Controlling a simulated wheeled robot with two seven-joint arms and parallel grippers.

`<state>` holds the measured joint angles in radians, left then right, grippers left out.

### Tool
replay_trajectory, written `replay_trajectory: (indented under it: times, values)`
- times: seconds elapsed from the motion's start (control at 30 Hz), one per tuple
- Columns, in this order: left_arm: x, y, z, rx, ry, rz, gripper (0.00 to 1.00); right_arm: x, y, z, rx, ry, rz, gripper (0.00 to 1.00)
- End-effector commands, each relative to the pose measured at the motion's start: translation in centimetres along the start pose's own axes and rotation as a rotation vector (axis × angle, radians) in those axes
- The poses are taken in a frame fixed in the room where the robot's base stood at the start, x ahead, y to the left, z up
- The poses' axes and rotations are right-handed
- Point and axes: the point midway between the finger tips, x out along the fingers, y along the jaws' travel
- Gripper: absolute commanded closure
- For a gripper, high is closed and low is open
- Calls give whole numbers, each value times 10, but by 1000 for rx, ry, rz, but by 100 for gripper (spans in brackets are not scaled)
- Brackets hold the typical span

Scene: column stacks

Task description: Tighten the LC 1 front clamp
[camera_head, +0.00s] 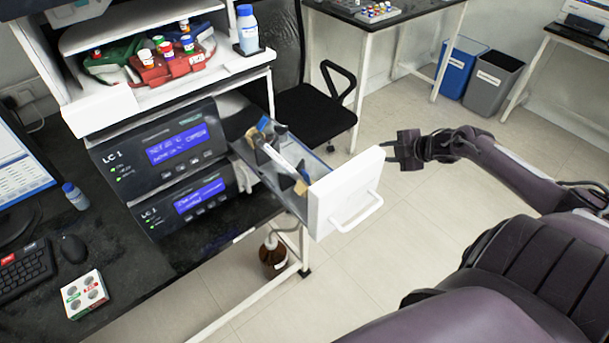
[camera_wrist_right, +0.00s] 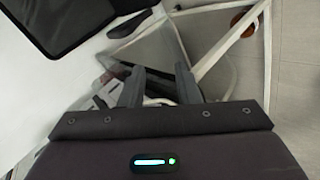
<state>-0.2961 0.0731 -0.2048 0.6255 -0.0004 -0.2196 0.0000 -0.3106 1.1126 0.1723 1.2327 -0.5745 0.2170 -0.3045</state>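Two dark LC 1 modules with blue displays are stacked on the bench, the upper one (camera_head: 168,150) above the lower one (camera_head: 187,205). An open drawer with a white front (camera_head: 345,190) sticks out to their right. In it lies a slim pale column (camera_head: 279,160). A tan clamp piece (camera_head: 301,184) sits at the column's front end, nearest the drawer front, and another (camera_head: 253,137) at its back end. I cannot tell how tight they are. My right gripper (camera_head: 391,152) is open and empty, just beyond the drawer front's right edge; its parted fingers show in the wrist view (camera_wrist_right: 158,90). My left gripper is out of view.
A shelf above the modules holds several capped bottles (camera_head: 168,52) and a blue-capped bottle (camera_head: 247,30). A brown bottle (camera_head: 273,255) stands below the drawer. A black chair (camera_head: 315,112) is behind it. The floor right of the drawer is clear.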

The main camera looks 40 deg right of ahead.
Motion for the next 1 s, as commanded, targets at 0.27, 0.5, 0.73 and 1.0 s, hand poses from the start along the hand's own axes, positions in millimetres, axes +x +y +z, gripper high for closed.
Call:
replay_trajectory:
  times: [0.27,0.5,0.73,1.0]
  values:
    - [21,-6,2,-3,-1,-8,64,-77,158,-186,-743,289,-110,71]
    - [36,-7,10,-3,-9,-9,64,-139,132,-337,-1334,469,-426,71]
    - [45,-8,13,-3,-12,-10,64,-181,69,-392,-1670,536,-750,71]
    - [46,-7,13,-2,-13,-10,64,-191,41,-397,-1761,549,-874,71]
